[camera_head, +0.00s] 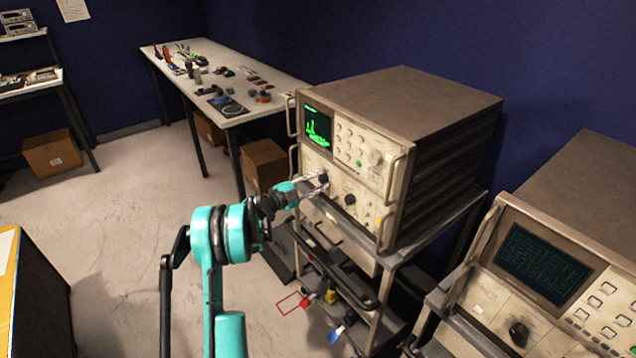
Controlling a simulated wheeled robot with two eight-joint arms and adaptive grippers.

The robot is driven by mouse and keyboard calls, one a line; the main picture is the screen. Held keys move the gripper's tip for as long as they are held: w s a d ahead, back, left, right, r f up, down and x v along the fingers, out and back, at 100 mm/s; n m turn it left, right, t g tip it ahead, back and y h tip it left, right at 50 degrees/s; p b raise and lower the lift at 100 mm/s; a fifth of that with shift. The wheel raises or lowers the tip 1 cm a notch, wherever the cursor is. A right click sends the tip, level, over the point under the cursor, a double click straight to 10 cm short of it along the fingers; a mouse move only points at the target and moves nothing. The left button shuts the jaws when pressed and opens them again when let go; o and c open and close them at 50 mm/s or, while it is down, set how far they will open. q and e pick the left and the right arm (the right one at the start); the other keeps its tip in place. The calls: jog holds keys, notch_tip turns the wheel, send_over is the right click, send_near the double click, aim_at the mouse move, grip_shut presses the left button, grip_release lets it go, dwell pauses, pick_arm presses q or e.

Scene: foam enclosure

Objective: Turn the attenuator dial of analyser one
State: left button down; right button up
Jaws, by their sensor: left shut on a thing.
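The nearer-to-centre analyser (420,105) is a beige instrument with a lit green trace screen (318,125), standing on a grey cart. Its lower front panel has a black dial (323,177) at the left and another black knob (349,199) to the right of it. My left gripper (318,181) is at the left dial, its fingers shut on it. The fingers partly hide the dial, and its pointer mark is too small to read. My right gripper is not in view.
A second analyser (585,220) with a dim screen and black knob stands at the lower right. The cart (440,230) has a front handle bar below the panel. A workbench (285,88) with small parts stands behind. The floor (110,220) at left is mostly clear.

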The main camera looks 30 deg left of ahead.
pick_arm(q)
jog(key=m, duration=0.4)
jog(key=shift+m, duration=0.3)
dwell(0.3)
jog(key=c, duration=1.2)
grip_release()
jog(key=v, duration=1.2)
jog(key=shift+f, duration=0.1)
